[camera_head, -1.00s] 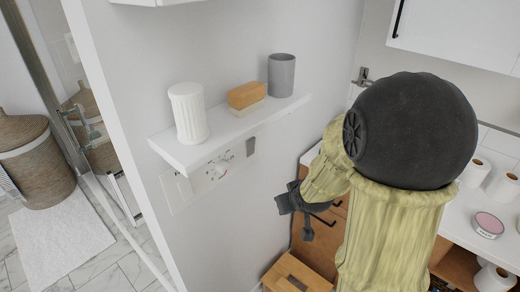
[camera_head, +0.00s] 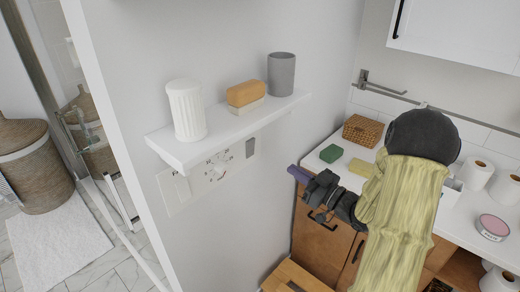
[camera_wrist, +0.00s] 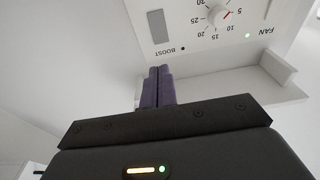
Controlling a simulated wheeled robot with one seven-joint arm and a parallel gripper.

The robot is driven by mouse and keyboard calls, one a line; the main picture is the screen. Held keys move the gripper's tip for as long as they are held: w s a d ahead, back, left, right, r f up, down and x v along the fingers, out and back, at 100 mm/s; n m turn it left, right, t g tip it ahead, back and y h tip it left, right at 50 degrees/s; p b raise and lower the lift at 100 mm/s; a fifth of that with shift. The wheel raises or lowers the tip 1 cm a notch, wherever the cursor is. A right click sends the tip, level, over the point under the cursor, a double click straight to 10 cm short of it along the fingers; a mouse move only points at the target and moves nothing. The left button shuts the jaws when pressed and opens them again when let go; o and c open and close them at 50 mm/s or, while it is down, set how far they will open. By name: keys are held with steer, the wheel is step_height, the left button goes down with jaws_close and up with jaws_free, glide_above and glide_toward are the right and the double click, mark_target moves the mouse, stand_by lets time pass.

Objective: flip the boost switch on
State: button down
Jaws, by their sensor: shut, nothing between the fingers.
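The boost switch (camera_head: 250,147) is a grey rocker at the right end of the white wall panel (camera_head: 205,176), under the shelf. In the wrist view, which shows the panel upside down, a light grey rocker (camera_wrist: 158,26) stands by the BOOST label. The small dot beside that label is dark. My gripper (camera_head: 297,174) is to the right of the panel and apart from it, with its purple fingers pointing left. In the wrist view the fingers (camera_wrist: 158,86) are together and empty, with their tips appearing just below the BOOST label.
A dial (camera_wrist: 217,15) and a green-lit FAN light (camera_wrist: 248,35) share the panel. A counter (camera_head: 335,168) stands behind the gripper.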

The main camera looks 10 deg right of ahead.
mark_target(252, 143)
steer(key=shift+w, duration=0.1)
steer(key=p+x, duration=0.4)
steer(key=x, duration=1)
steer(key=shift+p, duration=0.3)
steer(key=shift+w+r+p, duration=0.1)
steer(key=shift+r+p, duration=0.05)
steer(key=shift+p, duration=0.15)
steer(key=shift+a, duration=0.25)
steer(key=shift+d, duration=0.15)
steer(key=shift+s+d, duration=0.35)
steer(key=r+b+v, duration=0.1)
steer(key=b+v, duration=0.2)
steer(key=v, duration=0.9)
steer(key=shift+s+d+r, duration=0.2)
steer(key=shift+s+r, duration=0.3)
steer(key=shift+r, duration=0.2)
